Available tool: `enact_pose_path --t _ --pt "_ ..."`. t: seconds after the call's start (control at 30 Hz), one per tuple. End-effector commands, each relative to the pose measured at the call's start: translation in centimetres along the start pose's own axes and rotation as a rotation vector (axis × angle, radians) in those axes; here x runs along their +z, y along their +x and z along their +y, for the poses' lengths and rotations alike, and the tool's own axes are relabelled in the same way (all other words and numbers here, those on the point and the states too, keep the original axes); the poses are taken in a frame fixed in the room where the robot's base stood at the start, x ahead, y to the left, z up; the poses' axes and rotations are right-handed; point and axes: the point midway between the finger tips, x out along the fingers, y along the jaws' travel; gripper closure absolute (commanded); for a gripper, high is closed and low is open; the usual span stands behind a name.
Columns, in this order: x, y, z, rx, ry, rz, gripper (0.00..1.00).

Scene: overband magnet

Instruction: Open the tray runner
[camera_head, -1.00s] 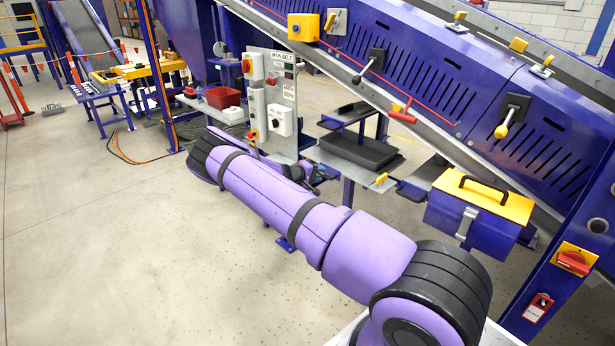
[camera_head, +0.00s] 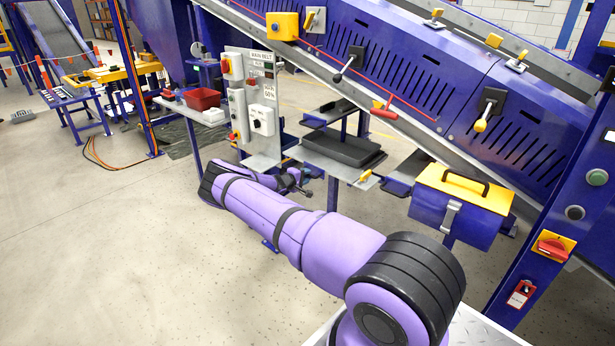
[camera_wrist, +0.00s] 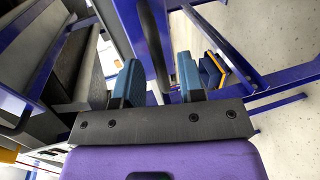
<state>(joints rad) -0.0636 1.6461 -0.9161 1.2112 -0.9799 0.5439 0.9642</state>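A dark, shallow tray (camera_head: 345,148) sits on a grey shelf (camera_head: 318,160) under the sloping conveyor. A small yellow tab (camera_head: 365,176) is at the shelf's front right corner. I cannot tell for sure which part is the tray runner. My gripper (camera_head: 302,184) is in front of and below the shelf's left end, partly hidden by my arm. In the wrist view my gripper (camera_wrist: 159,82) has its two blue fingers apart. A dark rounded bar (camera_wrist: 153,45) shows between and beyond them. I cannot tell whether they touch it.
A control panel (camera_head: 236,100) stands just left of the shelf. A red bin (camera_head: 203,98) is behind it on a side table. A blue box with a yellow lid (camera_head: 465,190) is at the right, near a blue post with switches (camera_head: 550,245). The floor at left (camera_head: 110,250) is clear.

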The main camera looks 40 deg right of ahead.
Motion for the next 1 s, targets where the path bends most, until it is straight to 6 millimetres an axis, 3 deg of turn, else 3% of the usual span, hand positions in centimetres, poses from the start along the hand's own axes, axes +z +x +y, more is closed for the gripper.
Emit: enact_pose_path --t 0.2,0.5,0.53,0.7,1.0 --pt "0.0 1.8 0.0 0.000 0.001 0.000 0.64" --pt "0.0 2.0 0.0 0.000 0.001 0.000 0.64" --pt "0.0 2.0 0.0 0.000 0.001 0.000 0.66" --pt "0.0 1.9 0.0 0.000 0.001 0.000 1.00" --pt "0.0 1.5 -0.1 -0.001 0.000 0.001 1.00"
